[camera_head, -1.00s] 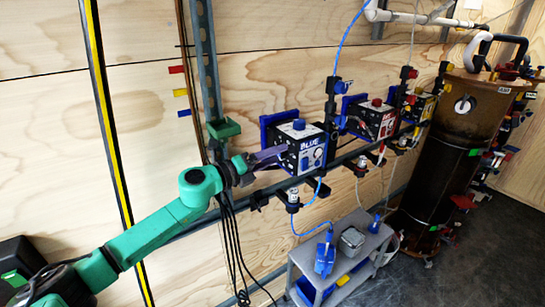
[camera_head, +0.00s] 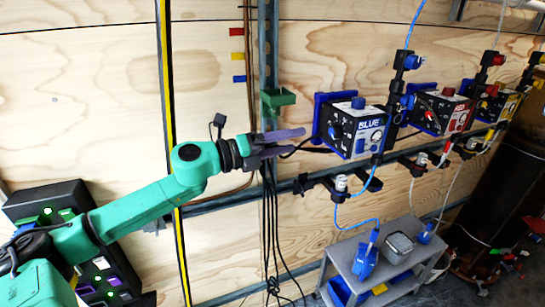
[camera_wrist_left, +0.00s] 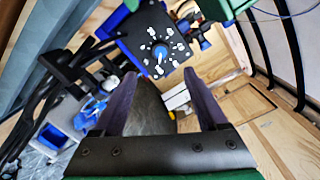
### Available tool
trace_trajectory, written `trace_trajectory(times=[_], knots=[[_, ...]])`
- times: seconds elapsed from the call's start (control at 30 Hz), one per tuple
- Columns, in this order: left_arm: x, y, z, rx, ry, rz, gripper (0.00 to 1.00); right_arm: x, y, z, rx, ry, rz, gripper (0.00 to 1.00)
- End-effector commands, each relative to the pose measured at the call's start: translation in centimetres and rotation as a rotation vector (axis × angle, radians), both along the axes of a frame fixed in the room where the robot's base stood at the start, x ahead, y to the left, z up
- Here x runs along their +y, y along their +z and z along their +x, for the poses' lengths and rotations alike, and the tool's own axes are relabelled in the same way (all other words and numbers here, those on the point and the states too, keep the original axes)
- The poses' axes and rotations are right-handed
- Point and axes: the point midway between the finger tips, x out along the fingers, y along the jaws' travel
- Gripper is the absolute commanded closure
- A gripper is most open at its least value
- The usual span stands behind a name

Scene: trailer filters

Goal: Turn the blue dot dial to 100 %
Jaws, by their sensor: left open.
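The blue box (camera_head: 362,131), a dark pump-like unit marked BLUE, is mounted on the wall rail. Its side towards my gripper carries the dial panel (camera_head: 335,131), small and unclear in the head view. In the wrist view the blue dial (camera_wrist_left: 160,52) has a white pointer and white marks around it; their values are unreadable. The pointer seems to point towards the lower part of the panel. My left gripper (camera_head: 296,142) is open and empty, left of the box and apart from it. Its purple fingers (camera_wrist_left: 160,82) straddle free space below the dial in the wrist view. My right gripper is not in view.
A red unit (camera_head: 440,110) and a yellow unit (camera_head: 497,104) are mounted farther right. A green bracket (camera_head: 277,100) is on the wall post above my gripper. Black cables (camera_head: 270,215) hang below it. A grey cart (camera_head: 350,262) stands below the blue box.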

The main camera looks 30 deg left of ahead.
Motion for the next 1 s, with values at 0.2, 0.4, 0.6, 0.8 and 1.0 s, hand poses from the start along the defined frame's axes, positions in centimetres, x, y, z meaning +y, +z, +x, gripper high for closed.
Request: trace_trajectory(times=[0.2,0.4,0.6,0.8,1.0], knots=[[0.9,0.0,-1.9,0.003,-0.011,-0.002,0.25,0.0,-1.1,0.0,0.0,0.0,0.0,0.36],[2.0,0.1,-3.3,0.001,-0.007,0.002,0.25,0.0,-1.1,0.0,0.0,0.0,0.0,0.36],[2.2,0.1,-3.5,0.0,-0.005,0.006,0.25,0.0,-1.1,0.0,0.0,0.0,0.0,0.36],[2.2,0.1,-3.4,-0.001,-0.004,0.006,0.25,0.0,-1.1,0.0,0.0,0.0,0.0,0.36],[2.2,0.2,-3.4,-0.001,-0.004,0.006,0.25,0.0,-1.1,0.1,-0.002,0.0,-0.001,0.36]])
